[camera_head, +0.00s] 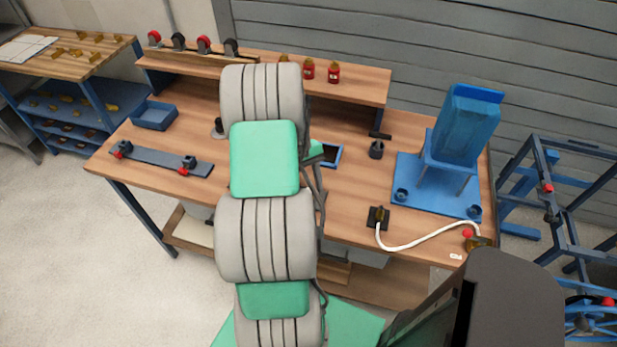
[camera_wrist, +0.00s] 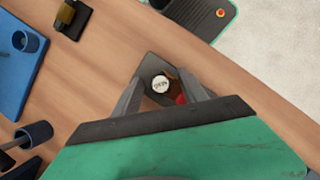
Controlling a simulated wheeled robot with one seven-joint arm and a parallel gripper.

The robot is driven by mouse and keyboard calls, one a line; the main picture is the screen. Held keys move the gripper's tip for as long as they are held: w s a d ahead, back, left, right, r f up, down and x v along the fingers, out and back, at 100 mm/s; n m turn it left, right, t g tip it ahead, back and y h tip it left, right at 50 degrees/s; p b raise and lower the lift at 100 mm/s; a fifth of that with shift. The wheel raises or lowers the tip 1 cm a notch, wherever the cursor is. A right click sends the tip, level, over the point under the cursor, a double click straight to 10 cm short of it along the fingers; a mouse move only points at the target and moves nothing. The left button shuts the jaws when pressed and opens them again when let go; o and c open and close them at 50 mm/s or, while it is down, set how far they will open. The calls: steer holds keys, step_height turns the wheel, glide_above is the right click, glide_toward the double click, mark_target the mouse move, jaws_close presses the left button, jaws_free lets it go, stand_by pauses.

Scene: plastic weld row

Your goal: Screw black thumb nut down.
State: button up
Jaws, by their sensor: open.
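In the wrist view my gripper (camera_wrist: 160,78) is open, with one grey finger on each side of a small round white-topped piece (camera_wrist: 160,84) with dark marks. This piece sits on a dark plate (camera_wrist: 149,64) on the bench. A red part (camera_wrist: 181,99) shows beside the right finger. I cannot tell whether the fingers touch anything. No black thumb nut can be made out for certain between the fingers. In the head view my arm hides the gripper and this spot. A small black knob-like piece (camera_head: 218,128) stands left of my arm.
A raised shelf (camera_head: 350,85) runs behind.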

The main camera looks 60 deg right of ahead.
steer(key=n+p, duration=0.1)
steer(key=n+h+p, duration=0.1)
steer(key=n+p, duration=0.1)
steer(key=shift+a+r+g, duration=0.1)
steer(key=shift+r+g, duration=0.3)
steer(key=n+h+p, duration=0.2)
steer(key=n+p, duration=0.2)
steer(key=n, duration=0.1)
steer(key=shift+a, duration=0.1)
steer(key=n+h+p, duration=0.1)
steer(key=n, duration=0.2)
steer(key=shift+f+p, duration=0.1)
steer(key=shift+p, duration=0.2)
steer(key=shift+w+f+n+h, duration=0.1)
steer(key=shift+f+n+h, duration=0.2)
steer(key=shift+n, duration=0.5)
